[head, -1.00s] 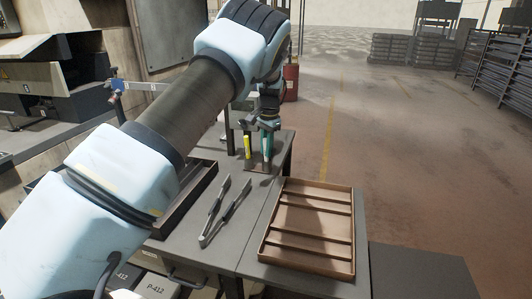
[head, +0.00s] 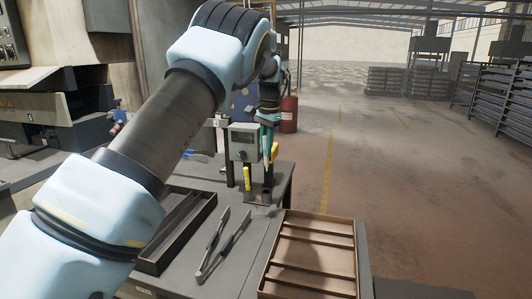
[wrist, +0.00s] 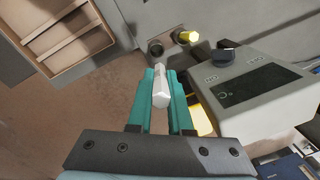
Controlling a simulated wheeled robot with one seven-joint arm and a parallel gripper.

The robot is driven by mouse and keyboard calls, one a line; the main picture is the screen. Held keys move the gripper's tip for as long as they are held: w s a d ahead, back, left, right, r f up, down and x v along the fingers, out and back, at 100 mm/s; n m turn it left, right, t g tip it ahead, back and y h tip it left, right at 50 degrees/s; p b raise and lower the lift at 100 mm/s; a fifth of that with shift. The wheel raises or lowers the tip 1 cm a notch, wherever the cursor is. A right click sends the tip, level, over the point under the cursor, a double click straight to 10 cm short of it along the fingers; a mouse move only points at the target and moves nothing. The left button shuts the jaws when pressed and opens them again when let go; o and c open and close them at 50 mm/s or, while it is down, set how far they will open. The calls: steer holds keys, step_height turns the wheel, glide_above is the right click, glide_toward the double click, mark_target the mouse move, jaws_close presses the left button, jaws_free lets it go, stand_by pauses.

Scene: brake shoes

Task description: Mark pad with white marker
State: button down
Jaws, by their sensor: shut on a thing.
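My gripper (wrist: 160,98) has teal fingers shut on a white marker (wrist: 160,85), whose pale end stands out between them in the wrist view. In the head view my gripper (head: 267,138) is above the far end of the grey table, over a small dark holder (head: 258,198). No brake pad can be clearly identified.
A grey device with a screen (head: 243,142) stands close to my gripper. A dark metal tool with two long arms (head: 224,245) lies on the table. A brown slatted tray (head: 312,227) is at the right, and a dark tray (head: 158,258) at the left. A red cylinder (head: 289,115) stands behind.

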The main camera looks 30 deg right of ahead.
mark_target(265, 137)
steer(key=shift+r+p, duration=2.1)
steer(key=shift+r, duration=0.5)
steer(key=shift+f, duration=0.1)
